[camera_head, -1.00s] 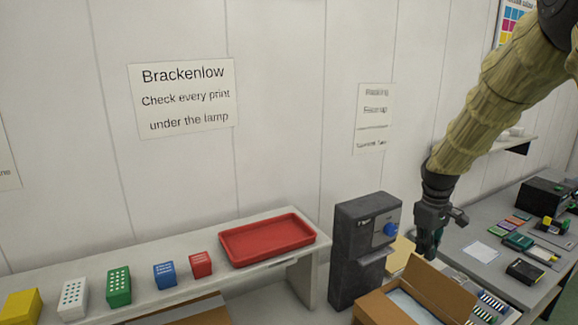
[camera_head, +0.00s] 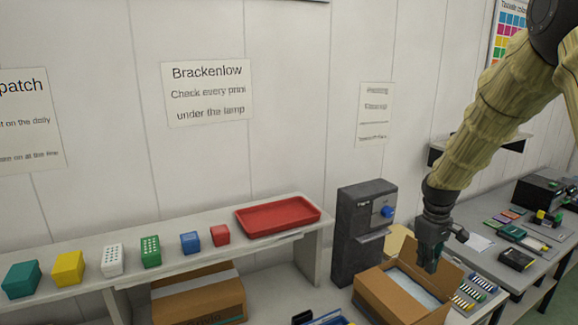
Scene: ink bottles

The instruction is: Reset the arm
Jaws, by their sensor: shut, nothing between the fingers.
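My arm comes in from the upper right, its sleeve a ribbed tan cover. My gripper (camera_head: 431,266) hangs pointing down, shut and empty, over the open cardboard box (camera_head: 392,305). Its fingertips are in front of the box's raised flap; I cannot tell whether they reach below the rim.
A shelf (camera_head: 190,262) on the left bears several coloured boxes and a red tray (camera_head: 278,216). A dark grey machine with a blue knob (camera_head: 386,212) stands left of my gripper. A grey workbench (camera_head: 480,262) with small items is at right. Another carton (camera_head: 200,298) sits under the shelf.

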